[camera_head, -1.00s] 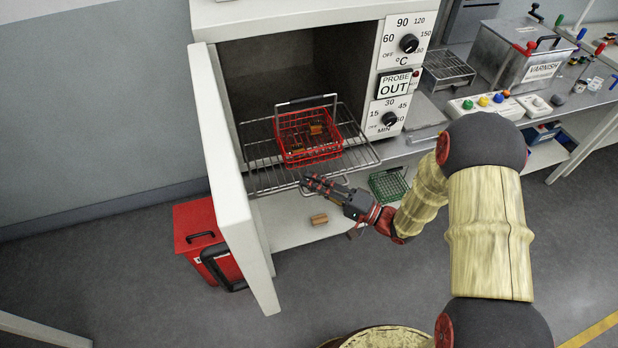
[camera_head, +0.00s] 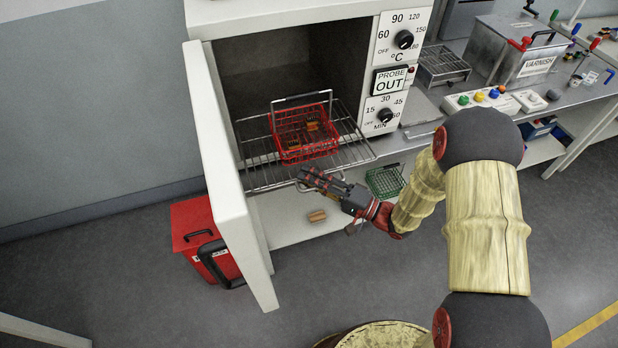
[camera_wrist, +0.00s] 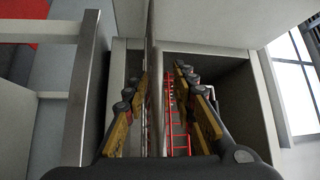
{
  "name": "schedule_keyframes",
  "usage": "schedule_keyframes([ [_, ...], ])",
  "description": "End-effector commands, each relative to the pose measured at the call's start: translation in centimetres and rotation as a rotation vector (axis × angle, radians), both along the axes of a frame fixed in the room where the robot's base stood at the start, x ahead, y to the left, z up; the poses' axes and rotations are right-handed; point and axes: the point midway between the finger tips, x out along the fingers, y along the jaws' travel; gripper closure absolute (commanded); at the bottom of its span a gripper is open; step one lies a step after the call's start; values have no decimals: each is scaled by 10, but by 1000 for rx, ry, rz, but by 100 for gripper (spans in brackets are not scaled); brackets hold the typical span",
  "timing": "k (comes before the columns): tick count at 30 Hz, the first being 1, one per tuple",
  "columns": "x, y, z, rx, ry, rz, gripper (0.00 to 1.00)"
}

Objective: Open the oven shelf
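The oven (camera_head: 290,12) has its door (camera_head: 232,190) swung open to the left. Its wire shelf (camera_head: 255,180) sticks partly out of the chamber, and a red wire basket (camera_head: 305,153) with small brownish parts stands on it. My gripper (camera_head: 308,178) is at the shelf's front edge, with its fingers pointing left. In the wrist view, the fingers of my gripper (camera_wrist: 155,80) are apart, one on each side of a long grey bar (camera_wrist: 154,50). A gap shows between the bar and the right finger, with the red basket (camera_wrist: 178,130) behind. Contact is unclear.
A green wire basket (camera_head: 385,181) and a brown block (camera_head: 317,216) lie on the lower shelf (camera_head: 290,228) under the oven. A red case (camera_head: 205,240) stands behind the open door. The workbench (camera_head: 455,125) at right holds a varnish tank (camera_head: 515,55).

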Motion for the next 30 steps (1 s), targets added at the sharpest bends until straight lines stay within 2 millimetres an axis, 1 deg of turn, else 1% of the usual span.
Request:
schedule_keyframes([
  [4,-1,-2,-1,0,2,-1,73],
  [8,-6,-14,-3,0,3,-3,73],
  [18,-35,-69,-12,0,2,-6,73],
  [21,-43,-82,-14,1,2,-5,73],
  [25,-50,-95,-16,1,0,-3,73],
  [30,-55,-104,-17,0,0,-1,73],
])
